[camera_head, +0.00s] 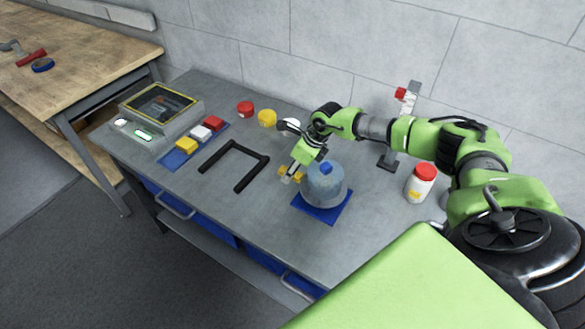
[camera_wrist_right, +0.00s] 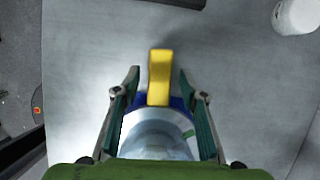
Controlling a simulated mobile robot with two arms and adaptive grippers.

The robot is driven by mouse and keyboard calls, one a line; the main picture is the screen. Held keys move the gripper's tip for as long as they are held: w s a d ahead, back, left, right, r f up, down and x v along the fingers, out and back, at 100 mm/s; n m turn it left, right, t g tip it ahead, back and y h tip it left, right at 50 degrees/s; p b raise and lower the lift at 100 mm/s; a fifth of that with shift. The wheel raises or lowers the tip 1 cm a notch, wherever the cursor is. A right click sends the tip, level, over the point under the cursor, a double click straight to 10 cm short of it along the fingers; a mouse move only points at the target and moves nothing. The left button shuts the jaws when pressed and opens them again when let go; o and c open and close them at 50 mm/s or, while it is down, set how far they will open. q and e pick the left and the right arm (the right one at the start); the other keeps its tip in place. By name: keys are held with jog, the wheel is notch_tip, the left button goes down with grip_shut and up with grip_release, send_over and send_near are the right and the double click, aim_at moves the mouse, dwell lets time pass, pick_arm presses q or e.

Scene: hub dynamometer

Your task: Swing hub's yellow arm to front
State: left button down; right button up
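The hub (camera_head: 327,190) is a grey-blue domed body with a blue cap, on a blue base plate (camera_head: 322,214) on the table. Its yellow arm (camera_head: 284,172) sticks out to the left in the head view, partly hidden by my gripper. In the wrist view the yellow arm (camera_wrist_right: 160,72) points up the picture from the clear grey hub (camera_wrist_right: 158,138). My right gripper (camera_head: 291,178) is at the hub's left side. In the wrist view its fingers stand open on either side of the yellow arm, with gaps on both sides. My left gripper is out of view.
On the table (camera_head: 225,190) are a screen console (camera_head: 160,104), a blue tray with coloured blocks (camera_head: 184,156), a black frame (camera_head: 234,150), red (camera_head: 245,108) and yellow (camera_head: 267,118) jars, and a red-capped white bottle (camera_head: 420,184).

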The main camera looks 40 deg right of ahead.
jog(key=shift+c, duration=0.4)
grip_shut()
